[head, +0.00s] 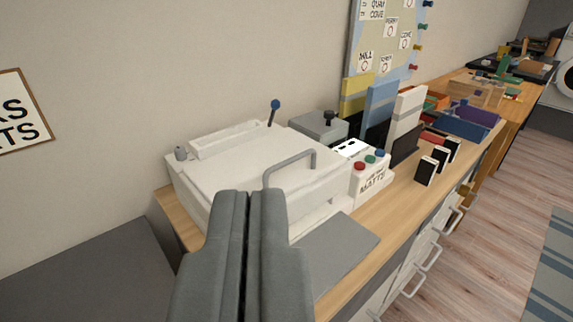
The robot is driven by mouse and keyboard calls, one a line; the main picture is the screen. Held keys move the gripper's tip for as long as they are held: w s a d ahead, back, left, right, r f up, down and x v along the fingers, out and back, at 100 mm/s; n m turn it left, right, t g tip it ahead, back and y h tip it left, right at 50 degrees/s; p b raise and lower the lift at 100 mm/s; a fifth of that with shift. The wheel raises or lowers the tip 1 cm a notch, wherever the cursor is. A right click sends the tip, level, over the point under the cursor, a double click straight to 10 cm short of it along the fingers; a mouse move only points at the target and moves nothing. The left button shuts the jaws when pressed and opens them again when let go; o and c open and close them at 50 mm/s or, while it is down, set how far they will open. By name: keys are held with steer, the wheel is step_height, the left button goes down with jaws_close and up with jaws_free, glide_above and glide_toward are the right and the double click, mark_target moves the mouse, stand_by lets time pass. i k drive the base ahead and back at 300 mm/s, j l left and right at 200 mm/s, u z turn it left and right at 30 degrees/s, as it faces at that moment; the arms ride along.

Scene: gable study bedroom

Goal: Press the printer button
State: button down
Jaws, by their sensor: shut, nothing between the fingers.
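A white boxy machine (235,155), which looks like the printer, stands on the wooden counter. It has a grey loop handle (290,165) at its front right and a blue-knobbed lever (274,110) at its back. Just right of it is a small white box (372,183) with lettering on its front. My gripper (249,194) is shut and empty. In the picture it overlaps the machine's front, left of the buttons, and hides part of it; contact cannot be told.
A flat grey panel (338,252) lies in front of the machine. Yellow (357,92), blue (378,106) and white (407,115) upright files stand behind the button box. Drawer handles (430,257) jut out below the counter.

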mark_target(358, 166)
steer(key=l+u, duration=0.25)
steer(key=l, duration=0.55)
steer(key=l+u, duration=0.2)
steer(key=l, duration=0.65)
steer(key=l+u, duration=0.25)
steer(key=l, duration=0.55)
steer(key=k, duration=0.05)
